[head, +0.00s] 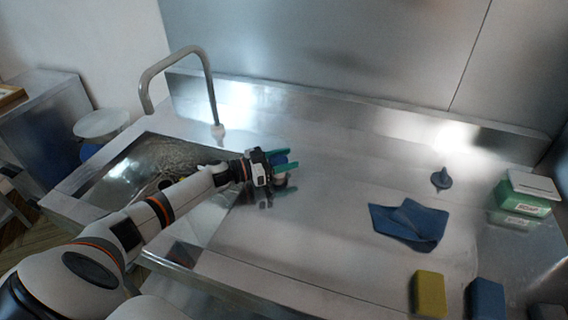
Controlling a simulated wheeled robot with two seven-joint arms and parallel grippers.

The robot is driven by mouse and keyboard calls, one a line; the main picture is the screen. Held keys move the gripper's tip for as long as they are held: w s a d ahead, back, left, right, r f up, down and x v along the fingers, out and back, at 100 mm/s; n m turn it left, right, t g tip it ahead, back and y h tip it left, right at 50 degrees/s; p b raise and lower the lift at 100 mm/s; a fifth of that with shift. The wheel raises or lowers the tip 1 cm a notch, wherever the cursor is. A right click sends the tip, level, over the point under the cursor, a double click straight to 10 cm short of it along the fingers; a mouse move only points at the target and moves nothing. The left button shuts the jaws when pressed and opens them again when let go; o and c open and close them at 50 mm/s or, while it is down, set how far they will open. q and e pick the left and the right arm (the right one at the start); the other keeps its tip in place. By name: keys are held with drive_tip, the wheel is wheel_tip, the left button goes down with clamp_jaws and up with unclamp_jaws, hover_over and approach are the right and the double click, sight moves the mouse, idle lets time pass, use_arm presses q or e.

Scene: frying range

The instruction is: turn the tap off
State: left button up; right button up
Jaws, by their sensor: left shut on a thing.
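The tap's grey curved spout (211,95) rises at the back edge of the sink (97,187) and bends left over the basin. I cannot make out a clear stream of water below its mouth. My left gripper (283,163) is over the steel counter, right of the basin. My right gripper is out of view.
A blue cloth (409,222) lies on the counter (330,235) to the right. Further right are a dark stopper-like piece (441,179) and a green box (522,195). Yellow (428,294) and blue (484,299) blocks sit in front. The counter's middle is clear.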

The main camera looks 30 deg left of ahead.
use_arm(q)
drive_tip(key=shift+m+g+h+b, duration=0.4)
drive_tip(key=shift+m+g+h, duration=0.1)
drive_tip(key=shift+h, duration=0.1)
drive_tip(key=shift+d, duration=0.1)
drive_tip(key=o, duration=1)
drive_tip(key=shift+s, duration=0.1)
drive_tip(key=b+v, duration=0.1)
drive_tip(key=v, duration=1)
drive_tip(key=shift+b, duration=0.4)
drive_tip(key=shift+s+a, duration=0.3)
drive_tip(key=shift+a, duration=0.05)
